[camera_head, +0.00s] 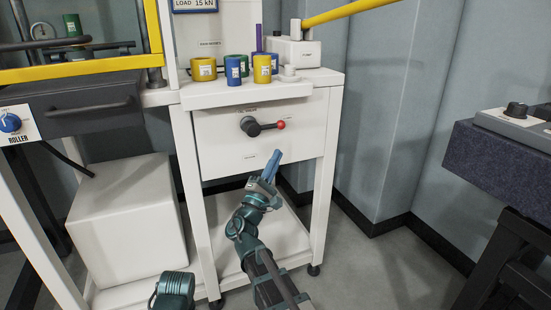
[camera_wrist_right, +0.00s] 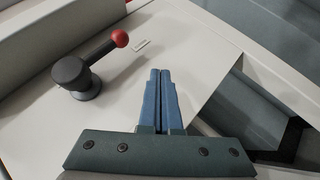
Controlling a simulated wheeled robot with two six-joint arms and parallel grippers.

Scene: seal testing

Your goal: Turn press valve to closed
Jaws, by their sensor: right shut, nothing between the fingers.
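The press valve (camera_head: 251,126) is a dark round hub on the white front panel, with a black lever that ends in a red ball knob (camera_head: 281,125). In the head view the lever points right, about level. The valve (camera_wrist_right: 75,78) and its red knob (camera_wrist_right: 120,38) also show in the right wrist view, left of the fingers. My right gripper (camera_head: 275,155) has blue fingers, shut and empty, just below the red knob and apart from it. The right fingers (camera_wrist_right: 160,72) show pressed together in the wrist view. My left gripper is not in view.
Yellow, blue and green cylinders (camera_head: 204,69) stand on the white shelf (camera_head: 250,92) above the panel. A roller unit with a blue knob (camera_head: 10,122) is at the left. A dark bench (camera_head: 500,150) is at the right. The floor between is clear.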

